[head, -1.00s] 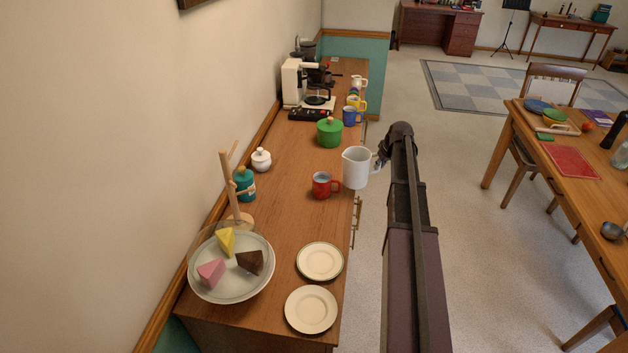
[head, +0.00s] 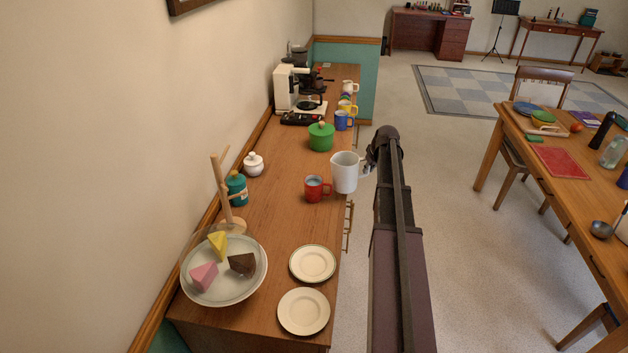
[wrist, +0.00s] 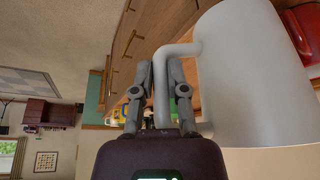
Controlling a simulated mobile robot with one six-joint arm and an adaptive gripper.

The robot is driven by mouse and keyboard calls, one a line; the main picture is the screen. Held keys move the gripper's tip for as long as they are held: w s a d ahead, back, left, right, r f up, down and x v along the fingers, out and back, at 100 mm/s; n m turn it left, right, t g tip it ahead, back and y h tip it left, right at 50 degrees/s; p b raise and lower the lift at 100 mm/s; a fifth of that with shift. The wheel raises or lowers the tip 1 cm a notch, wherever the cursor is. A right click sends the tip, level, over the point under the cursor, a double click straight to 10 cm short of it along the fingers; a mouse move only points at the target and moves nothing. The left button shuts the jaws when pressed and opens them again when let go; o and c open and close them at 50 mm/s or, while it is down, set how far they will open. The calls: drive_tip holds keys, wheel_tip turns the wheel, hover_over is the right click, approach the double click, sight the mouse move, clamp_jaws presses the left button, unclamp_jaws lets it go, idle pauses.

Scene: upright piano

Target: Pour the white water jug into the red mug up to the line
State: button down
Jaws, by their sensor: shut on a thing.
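The white water jug (head: 345,172) is near the right edge of the wooden sideboard, just right of and behind the red mug (head: 316,189). It looks upright. My gripper (head: 374,165) is shut on the jug's handle; in the wrist view my gripper (wrist: 160,75) has a finger on each side of the handle and the jug (wrist: 255,75) fills the right. The red mug stands upright on the sideboard and shows partly in the wrist view (wrist: 303,30). Its inside looks pale; I cannot make out a line or a water level.
A green lidded pot (head: 321,138) and a blue mug (head: 343,121) stand behind the jug. Two plates (head: 312,264) and a cake platter (head: 225,290) are in front. A teal jar (head: 236,190) and a wooden mug stand (head: 222,190) are at left.

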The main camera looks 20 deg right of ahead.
sight(362, 160)
drive_tip(key=shift+h, duration=0.8)
drive_tip(key=r+p, duration=0.2)
drive_tip(key=a+r+p, duration=0.1)
drive_tip(key=r+p, duration=0.2)
drive_tip(key=shift+w+a+r, duration=0.1)
drive_tip(key=shift+r, duration=0.2)
drive_tip(key=shift+a+n+h, duration=0.2)
drive_tip(key=shift+n+h, duration=0.1)
drive_tip(key=shift+w+a+r+g+h+p, duration=0.2)
drive_tip(key=shift+a+r+g+h+p, duration=0.2)
drive_tip(key=shift+a+r+h, duration=0.4)
drive_tip(key=shift+w+a+r+n+g+h+b, duration=0.15)
drive_tip(key=shift+w+a+r+n+h, duration=0.1)
drive_tip(key=shift+a+r+h, duration=0.4)
drive_tip(key=shift+w+a+r+n+g+h+b, duration=0.15)
drive_tip(key=shift+a+r+h, duration=0.25)
drive_tip(key=shift+a+h, duration=0.55)
drive_tip(key=shift+w+a+r+n+g+h+b, duration=0.1)
drive_tip(key=shift+w+a+r+n+h, duration=0.15)
drive_tip(key=shift+a+r+h, duration=0.5)
drive_tip(key=shift+a+f+h+b, duration=0.15)
drive_tip(key=shift+h+b, duration=0.15)
drive_tip(key=shift+h, duration=0.25)
